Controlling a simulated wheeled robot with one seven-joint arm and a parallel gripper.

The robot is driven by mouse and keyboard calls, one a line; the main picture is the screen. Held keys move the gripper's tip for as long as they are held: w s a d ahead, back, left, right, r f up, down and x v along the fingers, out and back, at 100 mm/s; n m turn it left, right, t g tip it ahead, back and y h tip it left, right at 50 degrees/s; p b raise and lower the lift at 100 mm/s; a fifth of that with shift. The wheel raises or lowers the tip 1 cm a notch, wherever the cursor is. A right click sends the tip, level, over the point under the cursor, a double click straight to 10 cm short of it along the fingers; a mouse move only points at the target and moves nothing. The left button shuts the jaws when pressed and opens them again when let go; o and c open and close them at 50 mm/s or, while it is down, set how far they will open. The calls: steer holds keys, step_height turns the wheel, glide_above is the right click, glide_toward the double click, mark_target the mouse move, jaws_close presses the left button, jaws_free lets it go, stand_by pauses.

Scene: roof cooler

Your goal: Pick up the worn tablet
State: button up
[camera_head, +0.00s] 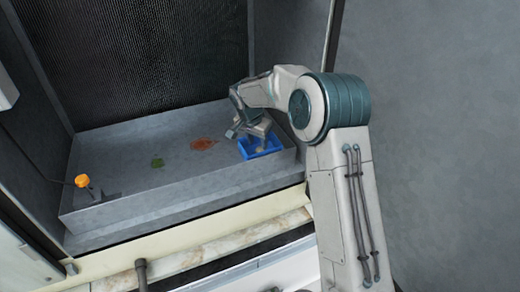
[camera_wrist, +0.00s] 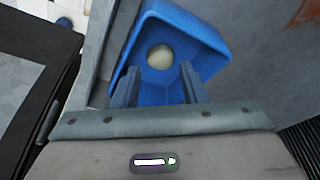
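A pale, round tablet (camera_wrist: 160,57) lies in a blue tray (camera_wrist: 212,37) in the wrist view. The blue tray also shows in the head view (camera_head: 272,151), at the right end of a grey basin. My gripper (camera_wrist: 158,75) is open, its two fingers apart over the near part of the tray, with the tablet just beyond the fingertips and between their lines. Nothing is between the fingers. In the head view my gripper hides part of the tray, and the tablet cannot be made out clearly.
The grey basin (camera_head: 105,217) has a raised rim around the tray. An orange knob (camera_head: 82,181) stands at the left. A dark ribbed panel (camera_head: 150,60) rises behind.

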mark_target(260, 149)
steer(key=shift+p+x, duration=0.55)
steer(key=shift+x, duration=1.35)
steer(key=shift+r, duration=0.1)
jaws_close()
